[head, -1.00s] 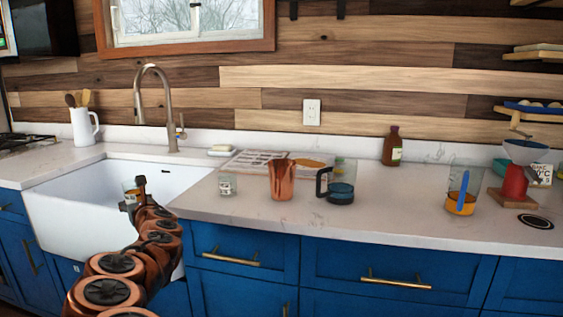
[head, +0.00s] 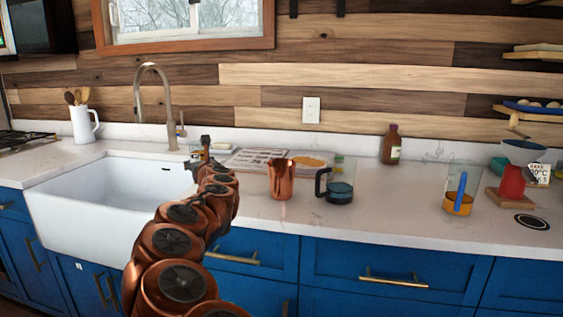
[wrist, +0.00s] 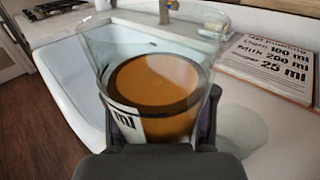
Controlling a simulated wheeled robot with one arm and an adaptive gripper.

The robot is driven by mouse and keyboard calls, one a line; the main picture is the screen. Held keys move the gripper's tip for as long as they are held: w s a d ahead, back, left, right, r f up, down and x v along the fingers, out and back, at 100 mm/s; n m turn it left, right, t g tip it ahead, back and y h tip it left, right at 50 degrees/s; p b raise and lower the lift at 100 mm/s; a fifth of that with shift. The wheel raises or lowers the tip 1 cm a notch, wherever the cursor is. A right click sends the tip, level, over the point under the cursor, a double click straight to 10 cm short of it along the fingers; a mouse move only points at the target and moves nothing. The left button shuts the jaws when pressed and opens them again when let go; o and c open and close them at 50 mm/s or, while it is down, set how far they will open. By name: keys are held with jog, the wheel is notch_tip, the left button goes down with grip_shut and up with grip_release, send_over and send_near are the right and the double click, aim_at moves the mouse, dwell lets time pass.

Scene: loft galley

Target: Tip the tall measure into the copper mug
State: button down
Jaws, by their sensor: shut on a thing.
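My gripper (wrist: 160,135) is shut on a clear glass measure (wrist: 150,125) that holds orange-brown liquid and has a white label ending in "ml". The measure looks about upright in the wrist view. In the head view my gripper (head: 204,146) is near the sink's right edge, and the arm mostly hides the held measure. The copper mug (head: 282,180) stands upright on the counter, to the right of my gripper and apart from it. Its inside is not visible.
A dark-handled glass jug (head: 338,191) stands just right of the mug. A recipe board (head: 242,158) lies behind. A clear beaker (head: 463,182) with amber liquid, a red item (head: 512,182) and a brown bottle (head: 391,146) are farther right. The white sink (head: 90,232) is left.

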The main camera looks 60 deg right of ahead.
jog(key=shift+m+g+h, duration=0.3)
jog(key=shift+m+h, duration=0.1)
jog(key=shift+h, duration=0.2)
jog(key=s+d, duration=0.1)
jog(key=s+d+r, duration=0.1)
jog(key=d, duration=0.1)
jog(key=s+d+r, duration=0.1)
jog(key=shift+s+d+r, duration=0.25)
jog(key=shift+d, duration=0.15)
jog(key=shift+m+g+h, duration=0.3)
jog(key=shift+m+h, duration=0.1)
jog(key=shift+h, duration=0.1)
jog(key=s+d, duration=0.1)
jog(key=d, duration=0.1)
jog(key=s+d, duration=0.2)
jog(key=shift+s+d, duration=0.1)
jog(key=shift+s, duration=0.2)
jog(key=shift+s+d+f+b, duration=0.1)
jog(key=shift+s+d+b, duration=0.2)
jog(key=shift+s+d, duration=0.15)
jog(key=shift+s+m, duration=0.1)
jog(key=shift+m, duration=0.2)
jog(key=m, duration=0.2)
jog(key=s+d+m+h+b, duration=0.1)
jog(key=m, duration=0.1)
jog(key=m+t+b, duration=0.1)
jog(key=shift+s+d+f+m+h, duration=0.1)
jog(key=shift+s+d+m+h, duration=0.2)
jog(key=shift+s+m, duration=0.1)
